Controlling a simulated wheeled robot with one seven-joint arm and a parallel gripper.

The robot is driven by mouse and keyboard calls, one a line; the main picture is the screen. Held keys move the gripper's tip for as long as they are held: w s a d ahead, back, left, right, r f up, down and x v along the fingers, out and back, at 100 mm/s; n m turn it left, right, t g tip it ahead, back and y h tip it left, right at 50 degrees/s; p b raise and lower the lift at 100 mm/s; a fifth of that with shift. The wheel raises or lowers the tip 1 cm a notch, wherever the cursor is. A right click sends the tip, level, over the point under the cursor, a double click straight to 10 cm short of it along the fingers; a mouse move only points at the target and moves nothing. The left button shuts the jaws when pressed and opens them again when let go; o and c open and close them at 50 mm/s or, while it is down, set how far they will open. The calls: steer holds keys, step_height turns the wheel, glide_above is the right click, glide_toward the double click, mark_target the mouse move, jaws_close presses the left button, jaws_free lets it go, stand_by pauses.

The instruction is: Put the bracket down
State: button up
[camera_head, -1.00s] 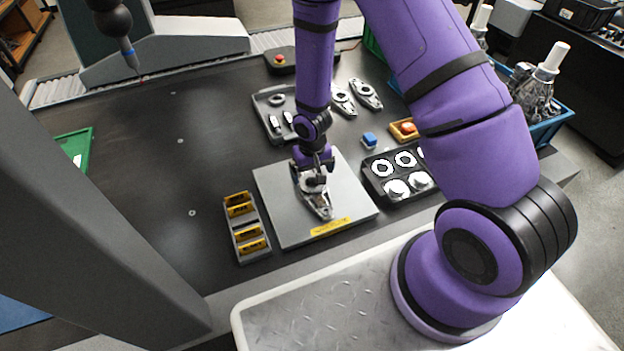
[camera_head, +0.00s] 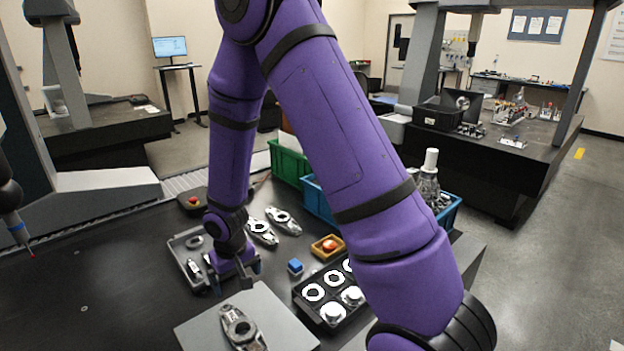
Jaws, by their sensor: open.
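The bracket (camera_head: 238,327), a metal piece with a round hole, lies flat on the grey plate (camera_head: 283,322) at the bottom of the view. Its lower end is cut off by the picture edge. My gripper (camera_head: 244,284) is open and empty. It appears just beyond the bracket in the picture, apart from it, near the plate's far edge. Its fingers are small and partly dark, and its exact height over the plate cannot be told.
Two similar brackets (camera_head: 262,232) (camera_head: 284,221) lie on the dark table behind. A grey tray (camera_head: 180,258) with small parts is left of my gripper. A black tray (camera_head: 323,321) with white rings, a blue block (camera_head: 295,266) and an orange tray (camera_head: 327,247) stand right.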

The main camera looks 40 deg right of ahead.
steer(key=s+d+r+t, duration=0.1)
steer(key=s+d+r, duration=0.15)
steer(key=r, duration=0.95)
steer(key=s+d+r+t, duration=0.15)
steer(key=s+r, duration=0.25)
steer(key=r, duration=0.7)
steer(key=s+d+r+t, duration=0.1)
steer(key=s+r+t, duration=0.1)
steer(key=s+r, duration=1)
steer(key=s, duration=0.5)
steer(key=shift+d, duration=0.3)
steer(key=shift+r, duration=0.1)
